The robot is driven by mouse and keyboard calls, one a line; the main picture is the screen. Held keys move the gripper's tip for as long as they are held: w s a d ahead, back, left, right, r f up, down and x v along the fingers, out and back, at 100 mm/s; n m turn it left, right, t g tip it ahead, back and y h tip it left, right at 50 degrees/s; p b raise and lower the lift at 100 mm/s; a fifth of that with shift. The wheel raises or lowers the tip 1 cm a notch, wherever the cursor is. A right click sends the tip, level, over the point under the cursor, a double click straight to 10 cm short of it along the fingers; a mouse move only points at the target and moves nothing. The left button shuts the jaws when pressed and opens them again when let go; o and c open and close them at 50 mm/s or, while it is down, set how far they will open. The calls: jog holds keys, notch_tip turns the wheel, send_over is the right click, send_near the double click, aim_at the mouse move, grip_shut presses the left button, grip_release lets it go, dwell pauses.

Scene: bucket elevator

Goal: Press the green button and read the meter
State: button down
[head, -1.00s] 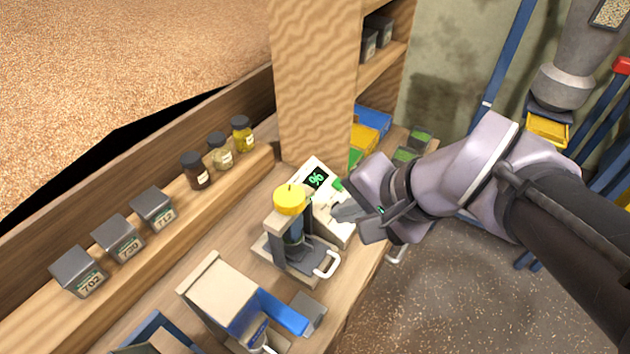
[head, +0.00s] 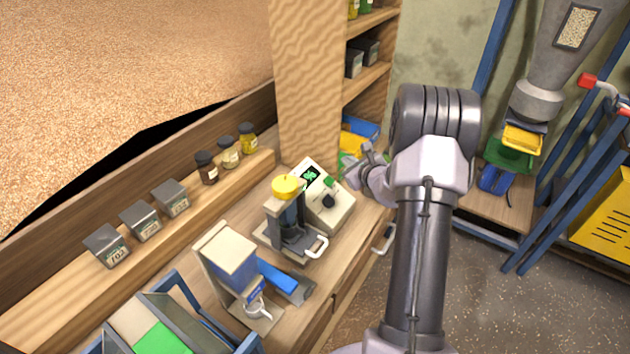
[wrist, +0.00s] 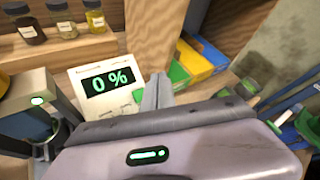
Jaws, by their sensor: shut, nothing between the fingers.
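The meter (head: 338,212) is a pale box on the bench with a dark display (head: 310,175) and a black knob (head: 329,201). In the wrist view the display (wrist: 108,81) reads "0 %" in green. The green button (head: 329,181) is on the meter's face beside the display; it also shows in the wrist view (wrist: 138,96), partly hidden by the fingers. My gripper (head: 362,165) is just right of the meter, apart from it in the head view. In the wrist view its fingers (wrist: 157,92) are together and empty; contact with the button cannot be told.
A yellow-topped device (head: 286,187) stands left of the meter. A blue-handled device (head: 232,255) is nearer the front. Several jars (head: 229,153) and grey tins (head: 140,221) line the ledge. A wooden post (head: 308,90) rises behind the meter, with coloured bins (head: 355,143) beside it.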

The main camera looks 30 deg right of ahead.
aim_at(329, 176)
jog(key=w+f+b, duration=0.1)
jog(key=f, duration=0.1)
jog(key=w+f+b, duration=0.1)
jog(key=f+b, duration=0.1)
jog(key=w+a+f+b, duration=0.1)
jog(key=f, duration=0.1)
jog(key=shift+a+f+b, duration=0.1)
jog(key=shift+f+b, duration=0.25)
jog(key=shift+w+a+f+b, duration=0.2)
jog(key=shift+w+f+b, duration=0.15)
jog(key=shift+f+b, duration=0.25)
dwell(1.5)
jog(key=shift+w+f+b, duration=0.15)
jog(key=shift+f+b, duration=0.2)
jog(key=shift+b, duration=0.1)
jog(key=shift+w+a+f+b, duration=0.15)
jog(key=shift+w+f+b, duration=0.05)
jog(key=shift+f+b, duration=0.35)
dwell(0.5)
jog(key=shift+r, duration=0.15)
jog(key=shift+s+r+p, duration=0.35)
jog(key=shift+r+p, duration=0.15)
jog(key=shift+r, duration=0.25)
